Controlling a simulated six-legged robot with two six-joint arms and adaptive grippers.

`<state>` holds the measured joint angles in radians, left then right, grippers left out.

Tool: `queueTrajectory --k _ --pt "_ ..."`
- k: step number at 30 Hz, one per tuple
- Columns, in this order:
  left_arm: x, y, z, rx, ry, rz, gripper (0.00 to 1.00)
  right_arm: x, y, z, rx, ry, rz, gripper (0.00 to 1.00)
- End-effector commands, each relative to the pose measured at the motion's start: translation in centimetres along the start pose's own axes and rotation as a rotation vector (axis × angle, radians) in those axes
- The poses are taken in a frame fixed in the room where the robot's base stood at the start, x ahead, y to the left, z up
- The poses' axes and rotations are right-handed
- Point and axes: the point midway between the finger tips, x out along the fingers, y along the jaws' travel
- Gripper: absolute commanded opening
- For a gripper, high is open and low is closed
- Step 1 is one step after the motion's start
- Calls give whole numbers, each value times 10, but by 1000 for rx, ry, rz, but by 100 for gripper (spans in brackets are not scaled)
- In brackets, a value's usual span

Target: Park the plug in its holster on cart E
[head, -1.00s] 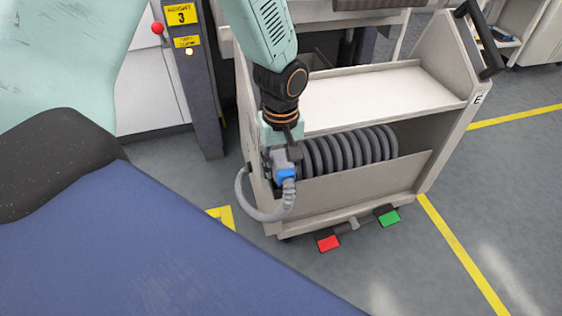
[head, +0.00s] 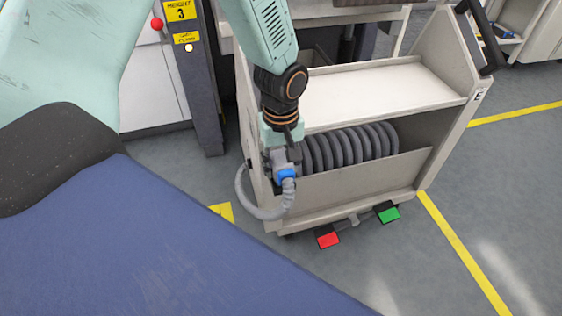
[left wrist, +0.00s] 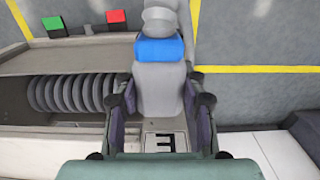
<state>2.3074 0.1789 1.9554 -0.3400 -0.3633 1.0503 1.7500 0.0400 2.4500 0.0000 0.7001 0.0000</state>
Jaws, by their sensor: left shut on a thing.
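Cart E (head: 370,97) is a beige trolley with an "E" on its right upright. The plug (head: 286,173), grey with a blue band, is at the cart's left front side. It also shows in the left wrist view (left wrist: 160,85), upright between the fingers. My left gripper (head: 281,155) is shut on the plug, its fingers on both sides of it in the left wrist view (left wrist: 162,108). A grey cable loops from the plug to the cart's left side. I cannot make out the holster; the gripper and plug may cover it. My right gripper is not in view.
A coiled dark hose (head: 350,145) lies in the cart's lower bin. A red pedal (head: 328,237) and a green pedal (head: 387,212) stick out at the cart's foot. A dark post (head: 200,90) stands left of the cart. The floor to the right is clear, with yellow lines.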

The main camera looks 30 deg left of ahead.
Motion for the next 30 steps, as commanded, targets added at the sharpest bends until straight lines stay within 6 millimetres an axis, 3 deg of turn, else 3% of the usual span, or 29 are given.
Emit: queueTrajectory --k 2,3,11,23,30 --pt "1 0 0 0 1 0 0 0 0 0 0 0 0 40" --pt "1 0 0 0 1 1 43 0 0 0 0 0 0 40" --pt "1 0 0 0 0 0 65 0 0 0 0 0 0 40" --pt "-3 0 0 0 0 0 67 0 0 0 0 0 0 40" --pt "-42 1 -1 -1 2 4 67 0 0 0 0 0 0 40"
